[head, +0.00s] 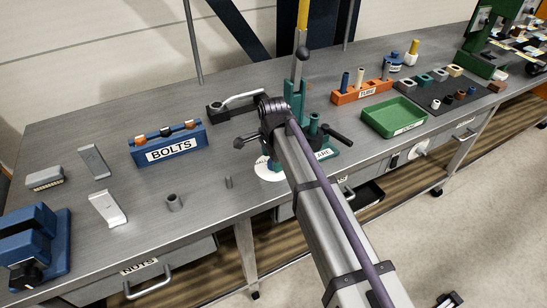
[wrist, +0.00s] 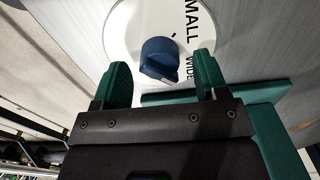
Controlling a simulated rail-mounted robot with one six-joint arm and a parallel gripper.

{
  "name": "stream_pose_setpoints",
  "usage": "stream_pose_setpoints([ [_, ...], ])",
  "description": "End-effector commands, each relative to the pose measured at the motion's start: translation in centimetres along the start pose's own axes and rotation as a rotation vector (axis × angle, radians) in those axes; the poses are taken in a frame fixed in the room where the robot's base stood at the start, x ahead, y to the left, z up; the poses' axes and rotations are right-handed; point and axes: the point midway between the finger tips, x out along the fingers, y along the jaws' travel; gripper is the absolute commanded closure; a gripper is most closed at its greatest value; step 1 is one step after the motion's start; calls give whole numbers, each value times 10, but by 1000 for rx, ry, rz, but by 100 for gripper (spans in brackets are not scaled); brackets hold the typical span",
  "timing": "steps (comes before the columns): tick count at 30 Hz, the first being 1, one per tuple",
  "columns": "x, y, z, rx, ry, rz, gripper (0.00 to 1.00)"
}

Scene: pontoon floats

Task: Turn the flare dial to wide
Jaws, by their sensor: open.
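The flare dial is a blue round knob (wrist: 160,58) on a white disc (wrist: 127,22) lettered "MALL" and "WIDE" in the wrist view, the first word cut off at the frame edge. A pale edge shows on the knob's lower right, near "WIDE"; I cannot tell its exact setting. My gripper (wrist: 162,72) is open, its two green fingers on either side of the knob with visible gaps. In the head view part of the white disc (head: 267,173) shows beside the green flaring station (head: 331,151); my arm hides the knob.
A black lever sticks out right of the station. A blue BOLTS rack (head: 170,147) stands left, an orange TUBE rack (head: 361,92) and green tray (head: 393,117) right. Small grey cylinders (head: 174,202) stand at the front.

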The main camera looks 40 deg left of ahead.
Motion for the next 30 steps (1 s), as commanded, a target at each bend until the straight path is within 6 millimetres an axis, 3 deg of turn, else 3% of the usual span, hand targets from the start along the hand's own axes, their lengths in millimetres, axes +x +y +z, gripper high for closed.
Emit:
stream_pose_setpoints([
  [1,-19,0,0,0,0,0,33],
  [6,-64,0,0,0,0,0,33],
  [11,-94,0,0,0,0,0,33],
  [26,-95,0,0,-1,0,0,33],
  [30,-95,0,0,-145,0,0,33],
])
